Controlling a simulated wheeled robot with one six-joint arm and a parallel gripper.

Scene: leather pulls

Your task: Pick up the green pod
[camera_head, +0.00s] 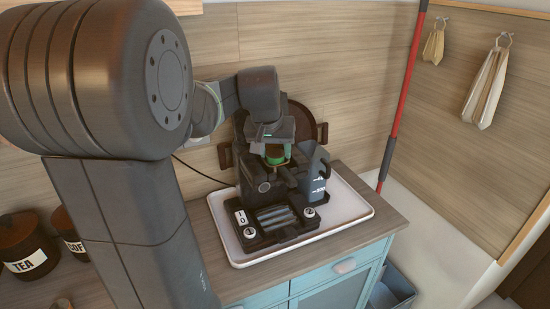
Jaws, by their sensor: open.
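The green pod (275,160) is small and sits in the upper part of the black coffee machine (258,190). My gripper (274,150) is right above it, pointing down, with its fingers close to the pod's sides. The gripper is open. Whether the fingers touch the pod is too small to tell. My arm hides part of the machine's top and back.
The machine stands on a white tray (357,205) on the wooden counter (385,215). A grey jug (313,175) is at its right. Dark canisters (22,245) stand at the left. A red pole (402,100) leans at the counter's right end.

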